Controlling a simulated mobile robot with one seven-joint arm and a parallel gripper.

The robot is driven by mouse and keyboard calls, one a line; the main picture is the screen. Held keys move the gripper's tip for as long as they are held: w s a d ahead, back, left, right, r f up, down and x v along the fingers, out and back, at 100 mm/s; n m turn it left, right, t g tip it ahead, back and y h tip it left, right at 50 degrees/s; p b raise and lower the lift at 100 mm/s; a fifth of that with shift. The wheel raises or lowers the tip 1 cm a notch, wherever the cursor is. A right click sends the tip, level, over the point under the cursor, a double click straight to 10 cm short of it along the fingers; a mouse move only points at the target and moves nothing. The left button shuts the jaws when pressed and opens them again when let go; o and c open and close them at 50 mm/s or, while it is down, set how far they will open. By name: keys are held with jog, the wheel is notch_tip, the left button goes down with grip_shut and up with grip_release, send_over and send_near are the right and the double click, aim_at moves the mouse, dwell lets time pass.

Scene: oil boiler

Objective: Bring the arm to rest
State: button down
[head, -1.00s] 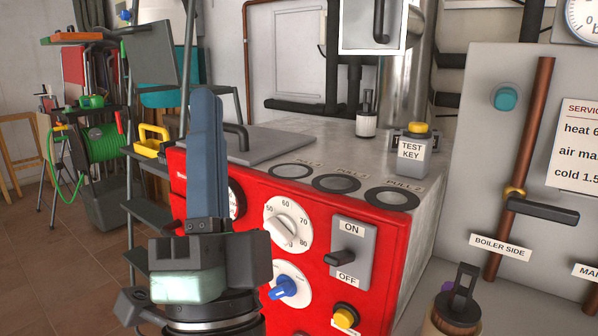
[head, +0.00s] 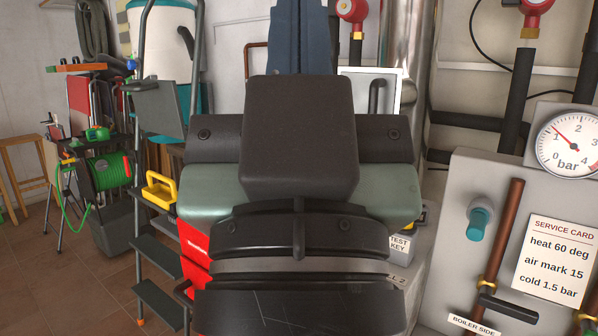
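My gripper (head: 298,25) is raised close in front of the camera, with its back towards me. Its two blue-grey fingers point up and lie side by side without a visible gap. Their tips are cut off by the top edge, so I cannot see whether anything is at them. The dark and pale green hand body and my wrist fill the middle of the view. They hide most of the red boiler (head: 196,254), of which only a left strip shows.
A grey panel (head: 453,215) on the right carries a bar gauge (head: 572,143), a teal knob (head: 476,224), a copper pipe (head: 505,230) and a service card (head: 556,259). A stepladder (head: 158,245) stands at left. The test key box (head: 400,246) is mostly hidden. Floor shows at lower left.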

notch_tip(320, 180, up, 21)
jog(key=p, duration=1.8)
jog(key=shift+p, duration=0.3)
jog(key=shift+f, duration=0.1)
